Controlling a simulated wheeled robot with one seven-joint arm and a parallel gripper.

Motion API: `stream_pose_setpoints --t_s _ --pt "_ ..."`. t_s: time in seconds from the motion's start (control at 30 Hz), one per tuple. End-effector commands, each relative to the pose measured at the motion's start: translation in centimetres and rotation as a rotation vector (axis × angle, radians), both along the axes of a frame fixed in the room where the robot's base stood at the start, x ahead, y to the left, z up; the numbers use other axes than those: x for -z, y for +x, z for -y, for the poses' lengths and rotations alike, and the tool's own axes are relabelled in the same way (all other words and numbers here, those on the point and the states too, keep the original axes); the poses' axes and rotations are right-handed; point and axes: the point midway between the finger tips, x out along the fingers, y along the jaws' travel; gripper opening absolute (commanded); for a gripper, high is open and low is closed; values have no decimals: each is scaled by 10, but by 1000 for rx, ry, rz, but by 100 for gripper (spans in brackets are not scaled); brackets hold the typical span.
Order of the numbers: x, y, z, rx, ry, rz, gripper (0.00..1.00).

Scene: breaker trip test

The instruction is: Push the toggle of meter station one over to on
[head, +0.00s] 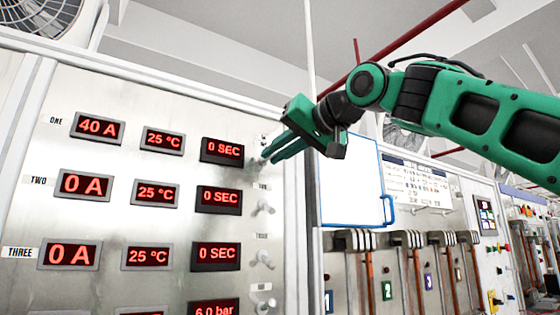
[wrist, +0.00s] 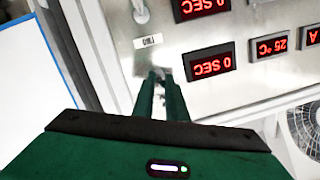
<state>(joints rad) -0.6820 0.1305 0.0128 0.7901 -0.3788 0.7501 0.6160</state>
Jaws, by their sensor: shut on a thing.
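The meter panel (head: 110,160) fills the left of the head view. Its top row, labelled ONE, reads 40 A (head: 97,128), 25 °C (head: 163,141) and 0 SEC (head: 222,151). The toggle of meter station one (head: 257,161) is at the right end of that row and mostly hidden by my fingers. My gripper (head: 268,157) reaches in from the right with its fingertips at this toggle. In the wrist view, my narrow green fingers (wrist: 158,78) are close together, shut on the toggle. Which way the toggle leans cannot be told.
Toggles for station two (head: 265,207) and three (head: 263,258) sit just below. The row-two 0 SEC display (wrist: 202,8) shows upside down in the wrist view. A blue-framed white board (head: 350,185) and levered cabinets (head: 400,265) stand to the right.

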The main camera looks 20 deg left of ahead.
Motion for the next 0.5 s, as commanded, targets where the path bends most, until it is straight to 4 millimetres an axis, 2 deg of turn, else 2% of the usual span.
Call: stream_pose_setpoints --t_s 0.03,0.5 --pt "-1 7 4 15 -4 -8 0" --pt "-4 7 3 14 -63 -61 0"
